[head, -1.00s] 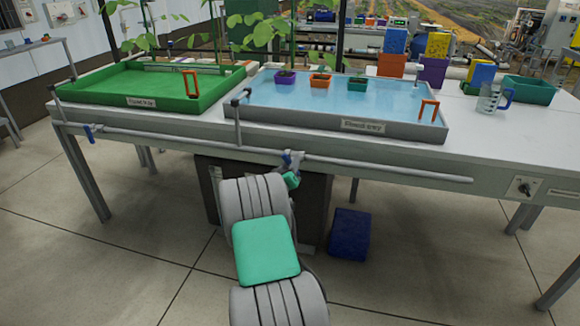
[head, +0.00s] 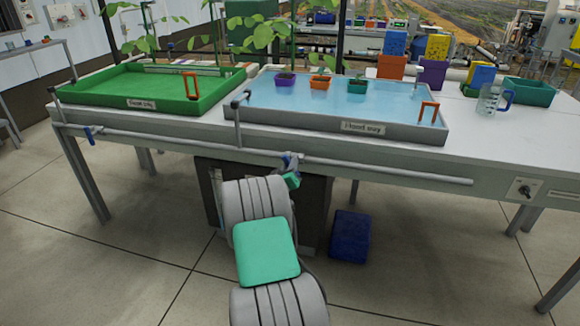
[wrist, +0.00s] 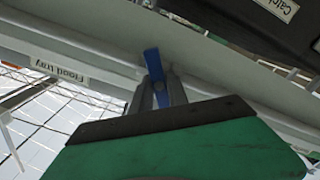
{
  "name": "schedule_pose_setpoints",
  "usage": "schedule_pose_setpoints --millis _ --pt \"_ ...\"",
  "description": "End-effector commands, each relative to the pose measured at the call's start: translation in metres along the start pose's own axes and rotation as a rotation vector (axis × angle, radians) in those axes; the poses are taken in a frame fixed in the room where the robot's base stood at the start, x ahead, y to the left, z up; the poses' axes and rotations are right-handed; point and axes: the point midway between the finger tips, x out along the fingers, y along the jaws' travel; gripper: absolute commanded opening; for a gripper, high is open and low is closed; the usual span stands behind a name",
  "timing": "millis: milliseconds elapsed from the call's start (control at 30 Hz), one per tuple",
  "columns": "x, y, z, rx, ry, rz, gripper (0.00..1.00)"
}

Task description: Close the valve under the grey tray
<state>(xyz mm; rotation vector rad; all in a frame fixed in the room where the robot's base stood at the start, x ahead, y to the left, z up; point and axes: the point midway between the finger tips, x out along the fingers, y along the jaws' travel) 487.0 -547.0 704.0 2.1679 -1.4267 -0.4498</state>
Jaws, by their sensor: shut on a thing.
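The grey tray (head: 270,119), filled with water, stands on the bench. On the grey pipe (head: 390,173) along the bench front below it is a valve with a blue handle (head: 288,157). In the wrist view, the blue handle (wrist: 151,63) sticks out between my fingers. My gripper (wrist: 157,84) is shut on this handle. In the head view, my gripper (head: 291,168) is small and partly hides the valve, so the handle's exact angle is hard to tell there.
A green tray (head: 205,104) stands to the left, with another blue valve handle (head: 90,135) below it. A dark bin (head: 315,215) and a blue box (head: 350,237) stand under the bench. A clear jug (head: 490,100) is on the bench at right.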

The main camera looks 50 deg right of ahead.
Motion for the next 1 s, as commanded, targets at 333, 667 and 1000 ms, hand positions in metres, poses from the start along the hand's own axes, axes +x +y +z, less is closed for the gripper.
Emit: schedule_pose_setpoints --millis 333,667,1000 --pt "-0.0001 -0.0011 0.0022 0.042 0.0 0.0 0.0" --pt "-0.0003 -0.0021 0.0055 0.245 0.001 0.001 0.0" --pt "-0.0002 -0.0009 0.0051 0.493 0.001 0.0 0.0"
